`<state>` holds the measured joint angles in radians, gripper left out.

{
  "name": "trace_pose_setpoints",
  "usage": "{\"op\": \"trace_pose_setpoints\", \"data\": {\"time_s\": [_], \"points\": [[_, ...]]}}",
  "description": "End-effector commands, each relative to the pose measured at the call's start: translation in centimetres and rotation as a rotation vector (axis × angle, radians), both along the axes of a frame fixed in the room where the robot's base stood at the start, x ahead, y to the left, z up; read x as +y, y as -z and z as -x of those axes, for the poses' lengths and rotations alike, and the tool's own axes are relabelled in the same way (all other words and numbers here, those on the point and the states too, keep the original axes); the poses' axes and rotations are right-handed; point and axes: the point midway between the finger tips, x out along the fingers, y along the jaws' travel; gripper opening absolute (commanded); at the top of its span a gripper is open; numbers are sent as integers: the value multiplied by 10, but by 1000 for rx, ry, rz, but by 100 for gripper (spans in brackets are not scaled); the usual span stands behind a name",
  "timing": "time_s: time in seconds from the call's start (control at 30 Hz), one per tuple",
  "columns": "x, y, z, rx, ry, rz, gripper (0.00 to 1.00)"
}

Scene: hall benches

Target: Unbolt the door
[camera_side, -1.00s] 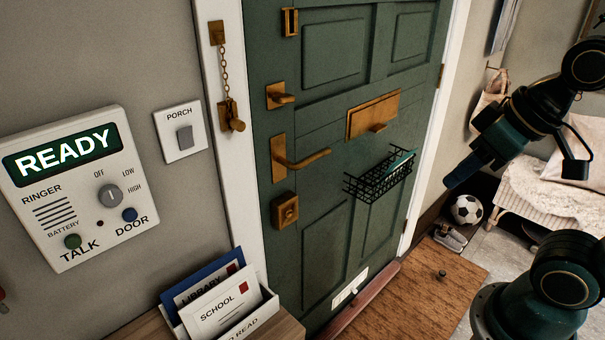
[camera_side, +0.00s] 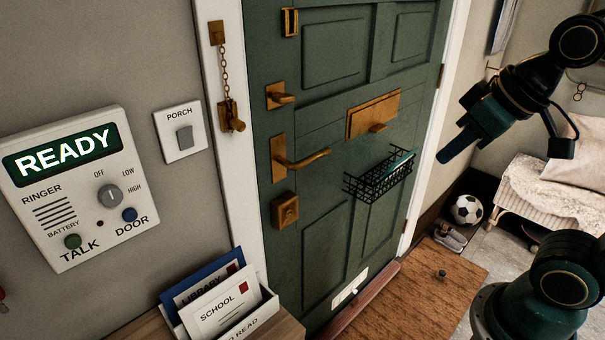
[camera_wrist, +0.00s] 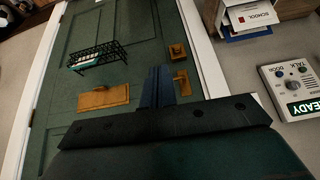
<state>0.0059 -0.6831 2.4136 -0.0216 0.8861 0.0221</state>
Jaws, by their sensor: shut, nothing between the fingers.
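The green door (camera_side: 330,250) is closed in its white frame. Its left edge carries a brass fitting with a short knob or turn (camera_side: 281,96), a lever handle (camera_side: 300,160) below it and a square brass lock (camera_side: 285,211) lowest. I cannot tell for certain which is the bolt. My gripper (camera_side: 445,156) is shut and empty, in the air right of these fittings and apart from them. In the wrist view, its blue fingers (camera_wrist: 158,74) overlap part of the lever handle (camera_wrist: 182,82), with the lock (camera_wrist: 177,52) beside them. The upper fitting is hidden there.
A brass chain (camera_side: 225,75) hangs on the left frame. A letter plate (camera_side: 373,115) and wire basket (camera_side: 378,180) stick out from the door's middle. An intercom (camera_side: 75,190), porch switch (camera_side: 180,132) and letter holder (camera_side: 225,300) are left. A ball (camera_side: 467,209) lies right.

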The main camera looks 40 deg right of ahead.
Motion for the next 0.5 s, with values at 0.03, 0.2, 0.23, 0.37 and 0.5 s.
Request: {"op": "trace_pose_setpoints", "data": {"time_s": [0.03,0.2,0.23,0.37,0.5], "points": [[1,-9,-11,-12,2,-5,0],[5,-46,-58,-66,7,-32,0],[6,-53,-67,-77,8,-37,0],[9,-81,-108,-124,12,-61,0],[11,-108,-153,-175,16,-87,0]]}}
